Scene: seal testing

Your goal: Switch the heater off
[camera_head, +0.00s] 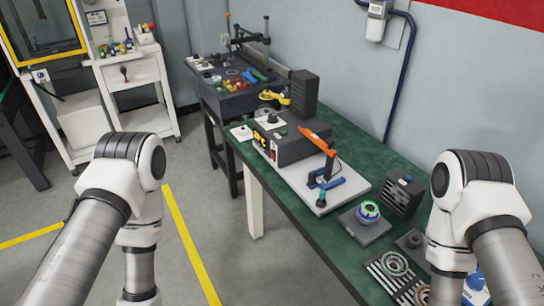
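No heater is labelled clearly enough for me to be sure which device it is. A dark box (290,141) with yellow markings and a small red part on its front sits on the green table. A smaller dark ribbed block (402,196) stands farther right, near the wall side. Any switch positions are too small to read. My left arm hangs in front of the floor, left of the table. My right arm hangs over the table's near right part and hides some of it. Both arms run out of the bottom of the picture, and neither gripper shows.
On the green table (335,238) stand a light plate (335,200) with an orange-handled clamp (318,141), a block with a green ring (368,211) and a rack of metal rings (396,264). A cluttered dark bench (238,99) stands behind. Floor left of the table is open.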

